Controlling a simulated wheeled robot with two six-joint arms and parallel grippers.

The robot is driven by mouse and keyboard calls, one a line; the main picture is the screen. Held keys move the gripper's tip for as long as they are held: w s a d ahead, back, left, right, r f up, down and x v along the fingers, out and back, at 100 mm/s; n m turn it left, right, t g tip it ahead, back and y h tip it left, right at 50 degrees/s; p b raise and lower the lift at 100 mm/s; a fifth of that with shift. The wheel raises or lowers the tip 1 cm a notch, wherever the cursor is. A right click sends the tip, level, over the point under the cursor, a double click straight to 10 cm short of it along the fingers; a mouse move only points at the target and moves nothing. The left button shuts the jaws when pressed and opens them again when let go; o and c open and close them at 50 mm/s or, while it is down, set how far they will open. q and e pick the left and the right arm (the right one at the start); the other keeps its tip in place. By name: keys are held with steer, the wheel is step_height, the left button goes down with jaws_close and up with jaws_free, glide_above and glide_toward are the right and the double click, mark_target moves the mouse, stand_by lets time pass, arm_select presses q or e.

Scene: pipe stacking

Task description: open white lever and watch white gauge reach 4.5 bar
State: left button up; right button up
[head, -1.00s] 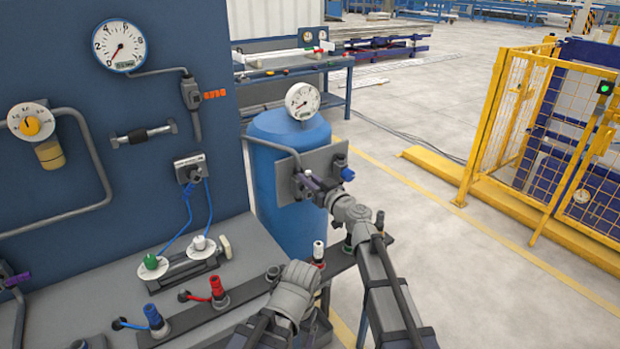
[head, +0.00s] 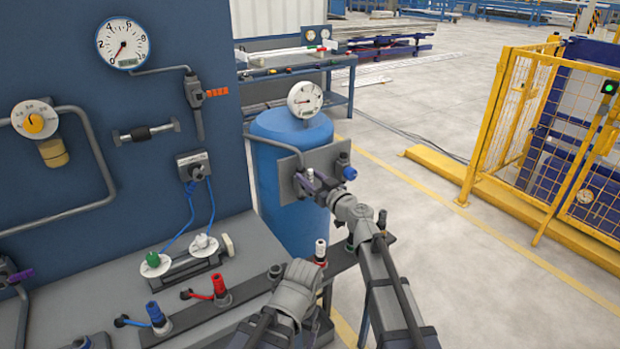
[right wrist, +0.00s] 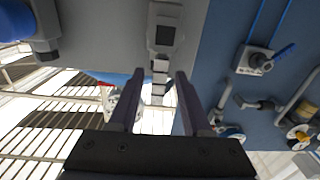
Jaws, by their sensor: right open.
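The white gauge (head: 304,99) stands on the blue tank; its needle is too small to read. A grey plate (head: 327,156) in front of the tank carries a blue-handled valve (head: 348,173) and a small white piece (head: 310,173), possibly the white lever. My right gripper (head: 303,184) is open at the plate's lower left, close to that white piece. In the right wrist view a pale segmented stem (right wrist: 160,78) shows between the open fingers; I cannot tell whether they touch it. A white-topped valve (head: 320,249) stands on the bench rail.
A wall gauge (head: 124,44) has its needle near 0. A yellow fence (head: 540,130) stands at the right.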

steer(key=v, duration=0.7)
steer(key=shift+s+d, duration=0.25)
steer(key=shift+s, duration=0.05)
